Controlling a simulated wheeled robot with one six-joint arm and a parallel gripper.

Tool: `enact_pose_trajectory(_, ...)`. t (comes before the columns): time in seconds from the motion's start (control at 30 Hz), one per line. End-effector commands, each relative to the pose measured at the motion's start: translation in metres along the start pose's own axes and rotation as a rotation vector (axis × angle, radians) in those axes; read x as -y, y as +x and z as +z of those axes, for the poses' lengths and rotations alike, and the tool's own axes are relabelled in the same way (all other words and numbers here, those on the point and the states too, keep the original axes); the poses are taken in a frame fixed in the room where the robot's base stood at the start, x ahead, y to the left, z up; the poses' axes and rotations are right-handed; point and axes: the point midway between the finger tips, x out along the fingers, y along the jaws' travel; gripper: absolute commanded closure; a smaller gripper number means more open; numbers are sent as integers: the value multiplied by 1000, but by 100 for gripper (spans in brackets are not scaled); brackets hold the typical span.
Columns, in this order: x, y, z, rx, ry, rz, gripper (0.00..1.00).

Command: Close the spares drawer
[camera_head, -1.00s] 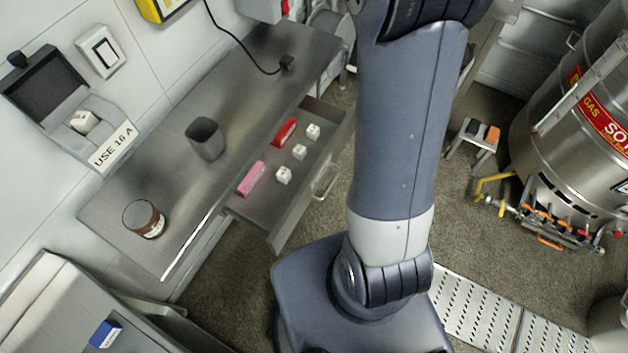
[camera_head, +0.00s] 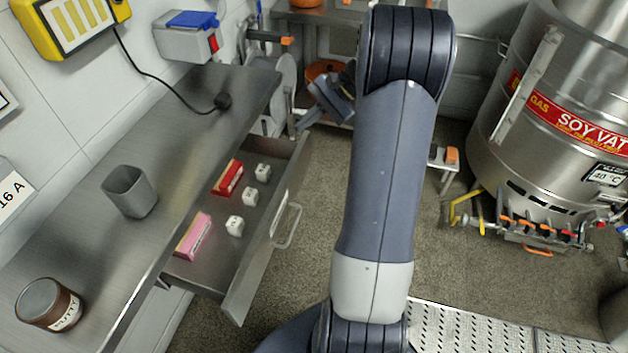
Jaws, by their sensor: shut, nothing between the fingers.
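The spares drawer (camera_head: 262,262) stands pulled out from under the steel bench, with its bar handle (camera_head: 289,228) on the front panel facing right. A red box (camera_head: 228,177), a pink box (camera_head: 193,236) and several small white cubes (camera_head: 235,226) lie in it. My gripper (camera_head: 306,121) shows small beyond the drawer's far end, left of my upper arm. It looks shut and empty, and appears apart from the drawer and handle. My arm hides part of the wrist behind it.
The bench (camera_head: 85,235) carries a grey cup (camera_head: 130,191) and a putty tin (camera_head: 48,304). A cable hangs to a black plug (camera_head: 222,101). A soy vat (camera_head: 545,130) stands right. Open floor lies between drawer and my arm.

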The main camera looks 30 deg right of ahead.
Motion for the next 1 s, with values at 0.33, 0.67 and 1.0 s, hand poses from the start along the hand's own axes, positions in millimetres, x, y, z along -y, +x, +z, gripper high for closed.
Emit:
enact_pose_trajectory(0.33, -115, 15, -50, 168, 556, -374, 100)
enact_pose_trajectory(0.67, -196, 7, -78, 352, 935, -717, 100)
enact_pose_trajectory(1.0, -206, 7, -83, 411, 1019, -806, 100)
